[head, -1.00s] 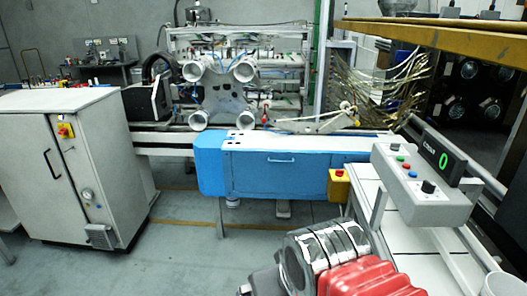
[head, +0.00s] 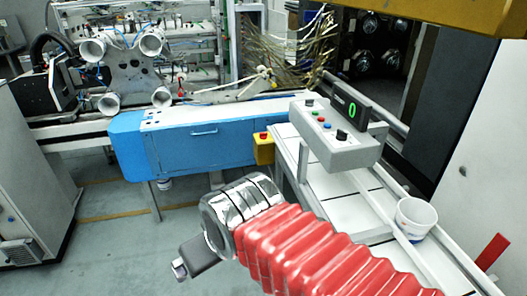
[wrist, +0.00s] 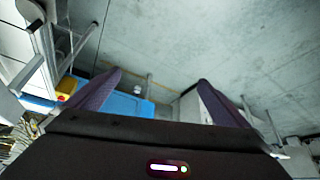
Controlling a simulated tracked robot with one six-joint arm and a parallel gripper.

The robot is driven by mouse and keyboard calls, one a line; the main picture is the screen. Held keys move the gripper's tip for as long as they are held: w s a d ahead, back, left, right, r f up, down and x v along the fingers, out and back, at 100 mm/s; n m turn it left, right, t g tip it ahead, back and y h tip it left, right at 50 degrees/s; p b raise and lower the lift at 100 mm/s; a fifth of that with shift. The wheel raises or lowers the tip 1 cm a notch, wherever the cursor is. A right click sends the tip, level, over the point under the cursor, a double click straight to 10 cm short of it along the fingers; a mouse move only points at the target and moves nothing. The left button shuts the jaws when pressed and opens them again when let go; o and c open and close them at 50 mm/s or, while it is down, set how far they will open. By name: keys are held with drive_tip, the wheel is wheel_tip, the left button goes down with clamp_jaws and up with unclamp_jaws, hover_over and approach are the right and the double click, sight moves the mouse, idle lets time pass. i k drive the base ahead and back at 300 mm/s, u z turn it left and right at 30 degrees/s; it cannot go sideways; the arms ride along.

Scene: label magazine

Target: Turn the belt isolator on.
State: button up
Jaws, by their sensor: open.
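No switch here is clearly labelled as the belt isolator. A grey control box (head: 338,150) on the conveyor frame carries a black rotary knob (head: 341,136), small coloured buttons and a display (head: 352,107) reading a green 0. A red upright piece (head: 491,251), perhaps a lever, shows at the lower right; its mounting is unclear. My gripper shows in the wrist view (wrist: 160,76) with two dark fingers spread and nothing between them. In the head view its end (head: 180,268) points left, low over the floor, apart from the control box.
A blue cabinet (head: 200,150) with a yellow box (head: 264,148) bearing a red button stands beyond my arm. A white bucket (head: 415,218) sits on the conveyor frame's right. A grey cabinet (head: 30,180) is cut off at left. The floor left of my gripper is clear.

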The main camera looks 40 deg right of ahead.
sight(262, 136)
drive_tip(key=z, duration=0.35)
drive_tip(key=i, duration=1.35)
drive_tip(key=u, duration=0.45)
drive_tip(key=i, duration=0.7)
drive_tip(key=u, duration=0.5)
